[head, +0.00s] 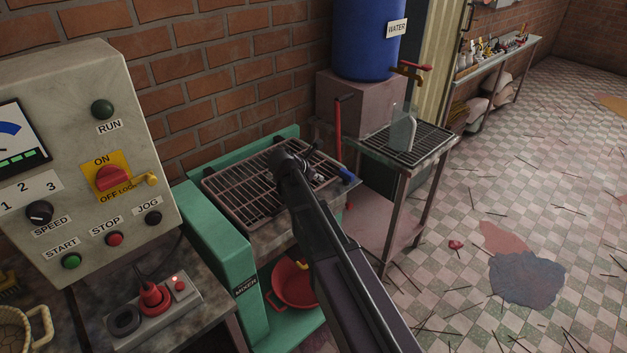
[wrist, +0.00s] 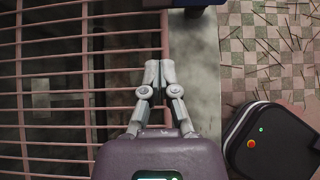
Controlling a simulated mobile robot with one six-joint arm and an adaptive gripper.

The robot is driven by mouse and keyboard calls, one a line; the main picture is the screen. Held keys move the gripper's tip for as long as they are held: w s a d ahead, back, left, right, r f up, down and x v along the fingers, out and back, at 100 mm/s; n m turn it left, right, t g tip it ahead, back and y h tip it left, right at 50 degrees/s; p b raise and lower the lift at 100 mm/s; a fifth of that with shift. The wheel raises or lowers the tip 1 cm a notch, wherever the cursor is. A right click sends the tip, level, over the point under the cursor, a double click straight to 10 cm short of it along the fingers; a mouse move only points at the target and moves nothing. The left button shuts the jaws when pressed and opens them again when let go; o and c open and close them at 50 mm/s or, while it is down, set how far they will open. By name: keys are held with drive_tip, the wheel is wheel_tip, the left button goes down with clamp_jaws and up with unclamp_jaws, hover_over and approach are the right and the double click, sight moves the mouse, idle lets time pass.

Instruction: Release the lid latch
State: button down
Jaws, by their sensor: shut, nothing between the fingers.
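The mixer's lid is a rust-brown bar grate (head: 240,190), lying closed over the green mixer (head: 222,240). It fills the left of the wrist view (wrist: 88,60). A small blue part (head: 348,175) sits at the grate's right front corner; it may be the latch, but I cannot tell for sure. Its blue edge shows at the top of the wrist view (wrist: 195,3). My gripper (wrist: 159,72) is shut and empty, above the grate's right edge bar and short of the blue part. In the head view my arm partly hides the gripper and the grate.
A red lever (head: 338,125) stands upright behind the lid's corner. A metal rack table (head: 440,150) with a clear scoop-like piece stands to the right. The control panel (head: 75,160) is at left. A red bowl (head: 292,284) sits beneath the mixer.

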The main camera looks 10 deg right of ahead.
sight(335, 175)
drive_tip(key=w+d, duration=0.1)
drive_tip(key=d+f, duration=0.1)
drive_tip(key=w+d+b, duration=0.1)
drive_tip(key=shift+w+d+f, duration=0.25)
drive_tip(key=shift+w+f, duration=0.1)
drive_tip(key=shift+f, duration=0.05)
drive_tip(key=shift+w+d, duration=0.35)
drive_tip(key=shift+d, duration=0.2)
